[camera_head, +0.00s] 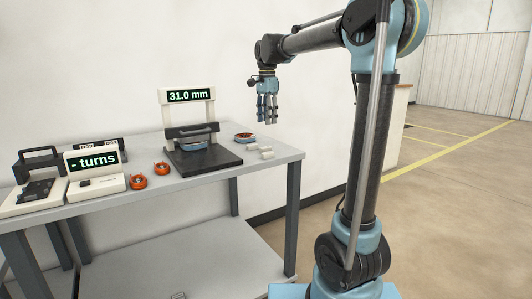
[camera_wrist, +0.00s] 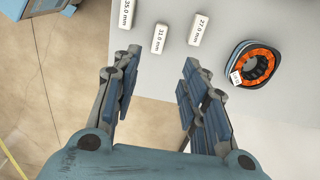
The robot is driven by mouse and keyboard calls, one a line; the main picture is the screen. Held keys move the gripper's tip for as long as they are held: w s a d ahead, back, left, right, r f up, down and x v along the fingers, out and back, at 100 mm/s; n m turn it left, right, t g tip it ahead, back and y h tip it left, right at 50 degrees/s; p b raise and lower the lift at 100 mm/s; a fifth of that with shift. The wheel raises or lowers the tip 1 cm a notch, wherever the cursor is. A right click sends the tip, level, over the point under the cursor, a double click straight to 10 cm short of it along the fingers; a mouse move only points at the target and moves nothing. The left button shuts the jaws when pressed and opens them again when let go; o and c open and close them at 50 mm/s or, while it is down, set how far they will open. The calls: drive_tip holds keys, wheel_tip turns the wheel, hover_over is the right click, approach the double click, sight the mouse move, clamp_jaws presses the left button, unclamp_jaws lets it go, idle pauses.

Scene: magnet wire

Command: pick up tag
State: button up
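Three small white tags lie on the table near its right end. In the wrist view they read 35.0 mm (camera_wrist: 126,13), 31.0 mm (camera_wrist: 160,39) and 27.0 mm (camera_wrist: 200,29). In the head view the tags (camera_head: 265,151) are small and their print cannot be read. My gripper (camera_head: 267,108) hangs above that end of the table, fingers pointing down. In the wrist view my gripper (camera_wrist: 158,75) is open and nothing is between its fingers. The 31.0 mm tag lies beyond the gap between the fingertips, apart from them.
A blue ring part with orange inside (camera_wrist: 254,64) lies right of the tags. A measuring stand (camera_head: 188,95) shows 31.0 mm and holds a similar part. Two orange pieces (camera_head: 138,182) and a "- turns" display (camera_head: 92,160) are farther left on the grey table (camera_head: 225,163).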

hover_over(266, 150)
drive_tip(key=w, duration=0.2)
wheel_tip(266, 150, down, 6)
drive_tip(key=shift+s+d+f, duration=0.1)
drive_tip(key=shift+d+f, duration=0.05)
drive_tip(key=shift+f, duration=0.1)
drive_tip(key=shift+s+f, duration=0.15)
drive_tip(key=shift+f, duration=1.15)
drive_tip(key=shift+s+f, duration=0.1)
drive_tip(key=shift+f, duration=1.2)
drive_tip(key=c, duration=0.9)
